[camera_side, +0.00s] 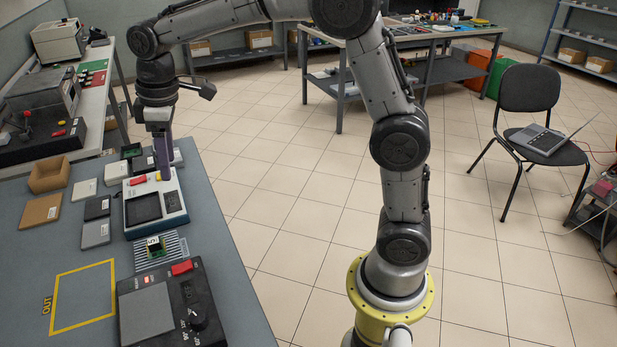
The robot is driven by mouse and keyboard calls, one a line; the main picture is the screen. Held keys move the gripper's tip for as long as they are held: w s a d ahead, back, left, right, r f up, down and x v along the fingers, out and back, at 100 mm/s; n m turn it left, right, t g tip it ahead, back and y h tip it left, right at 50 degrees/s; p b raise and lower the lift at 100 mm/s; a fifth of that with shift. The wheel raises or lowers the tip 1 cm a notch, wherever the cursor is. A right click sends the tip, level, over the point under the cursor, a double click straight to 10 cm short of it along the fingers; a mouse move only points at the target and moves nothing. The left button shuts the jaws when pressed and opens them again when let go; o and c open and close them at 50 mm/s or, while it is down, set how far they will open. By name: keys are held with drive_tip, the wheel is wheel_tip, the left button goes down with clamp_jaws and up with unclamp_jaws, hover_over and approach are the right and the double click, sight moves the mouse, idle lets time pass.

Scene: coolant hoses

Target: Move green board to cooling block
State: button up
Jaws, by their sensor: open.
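A small green board (154,253) with a pale marked block on it sits on the finned silver plate (178,245), which looks like the cooling block. The board is on the plate's left part; I cannot tell whether it lies flat. A second, dark green square piece (131,151) stands at the back of the bench, left of my gripper. My gripper (163,175) points down over the far end of the white-and-grey device, behind the finned plate and apart from it. It is open, with no object seen between its fingers; the finger gap is hard to see.
The white-and-grey device (172,203) stands behind the finned plate. A black control box (205,300) with a red button stands in front of it. A yellow OUT outline (84,322) marks clear bench at left. A cardboard tray (49,174) and several flat plates lie at back left.

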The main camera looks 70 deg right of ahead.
drive_tip(key=s+d+r+m+t, duration=0.2)
drive_tip(key=s+r+m, duration=0.15)
drive_tip(key=s, duration=1.15)
drive_tip(key=s+d+f+m+t, duration=0.1)
drive_tip(key=s+f, duration=0.3)
drive_tip(key=s, duration=0.8)
drive_tip(key=shift+s+m+t, duration=0.3)
drive_tip(key=shift+m+t, duration=0.1)
drive_tip(key=shift+m, duration=0.45)
